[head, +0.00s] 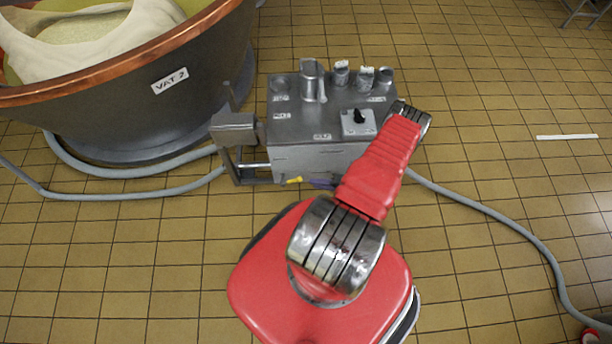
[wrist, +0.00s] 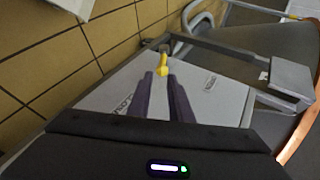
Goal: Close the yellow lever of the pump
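The pump is a grey metal box (head: 310,158) on a low frame in the head view, and its light grey side shows in the wrist view (wrist: 215,97). The yellow lever (head: 294,180) is a small patch low on the pump's front side. In the wrist view the yellow lever (wrist: 180,53) lies just beyond my fingertips, with one yellow end (wrist: 162,69) in line with the gap between them. My gripper (wrist: 160,76) has two dark purple fingers with a gap between them. Contact with the lever cannot be told. My arm hides most of my gripper in the head view.
A large copper-rimmed vat (head: 195,92) labelled VAT 2 stands left of the pump. Grey hoses (head: 110,194) run left, and another hose (head: 500,217) runs right across the floor. Metal pots and a black knob (head: 359,117) sit on the pump's top. The right floor is mostly clear.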

